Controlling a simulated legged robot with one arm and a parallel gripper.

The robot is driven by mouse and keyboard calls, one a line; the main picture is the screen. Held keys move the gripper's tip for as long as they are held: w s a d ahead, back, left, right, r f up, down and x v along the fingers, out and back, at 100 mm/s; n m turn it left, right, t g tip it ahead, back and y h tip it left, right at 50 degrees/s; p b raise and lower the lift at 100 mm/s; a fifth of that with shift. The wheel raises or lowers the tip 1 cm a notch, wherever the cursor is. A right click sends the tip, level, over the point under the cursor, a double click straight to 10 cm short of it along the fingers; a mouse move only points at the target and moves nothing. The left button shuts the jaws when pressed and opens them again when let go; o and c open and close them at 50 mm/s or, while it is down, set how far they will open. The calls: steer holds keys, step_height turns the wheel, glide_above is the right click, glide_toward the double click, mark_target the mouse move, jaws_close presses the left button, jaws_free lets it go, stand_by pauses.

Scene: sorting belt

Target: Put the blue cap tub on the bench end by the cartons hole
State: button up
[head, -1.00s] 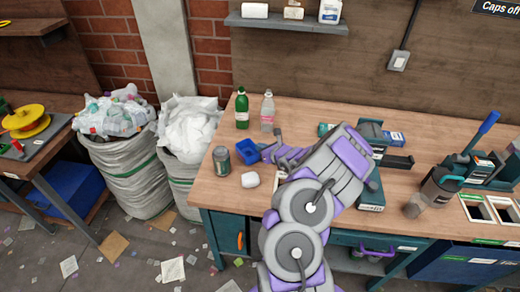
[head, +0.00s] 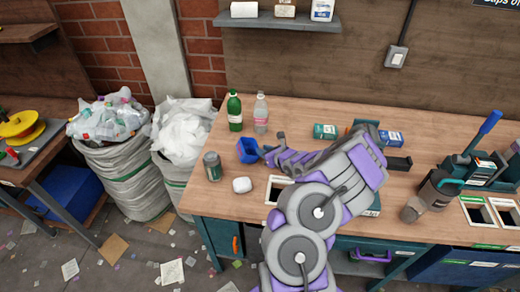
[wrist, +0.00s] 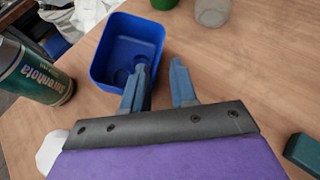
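The blue cap tub (head: 246,151) is at the left part of the bench, open side up and empty. In the wrist view the tub (wrist: 112,68) is just ahead of my gripper (wrist: 158,72). The fingers are apart: the left one overlaps the tub's near right corner, the right one is outside the tub. I cannot tell whether either finger touches it. In the head view my gripper (head: 266,152) is at the tub's right side. A white-framed hole (head: 271,189) near the bench's front edge is partly hidden by my arm; its label is not readable.
More framed holes (head: 480,212) are at the right. Sacks (head: 120,165) stand left of the bench.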

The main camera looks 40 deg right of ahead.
steer(key=shift+a+r+p+v, duration=0.25)
steer(key=shift+p+v, duration=0.75)
steer(key=shift+v, duration=3.9)
steer(key=w+a+r+n+y, duration=0.3)
steer(key=w+a+r+n, duration=0.15)
steer(key=a+r, duration=0.45)
steer(key=w+a+r+n+y, duration=0.4)
steer(key=a+r+n, duration=0.2)
steer(key=a, duration=0.4)
steer(key=s+a+r+n+g+y, duration=0.25)
steer(key=a+r+n, duration=0.2)
steer(key=a, duration=0.45)
steer(key=s+a+r+n+g+y, duration=0.1)
steer(key=a+r+n+g+y, duration=0.15)
steer(key=a+n, duration=0.45)
steer(key=s+a+n+g+h, duration=0.2)
steer(key=s+a+n+g, duration=0.25)
steer(key=s+a, duration=0.4)
steer(key=s+a+n+g+h, duration=0.1)
steer(key=s+a+n+g, duration=0.4)
steer(key=s, duration=0.6)
steer(key=s+d+f+n+h, duration=0.1)
steer(key=s+d+n+h, duration=0.4)
steer(key=s, duration=0.9)
steer(key=d+h, duration=0.3)
steer(key=d, duration=0.2)
steer(key=shift+n, duration=0.35)
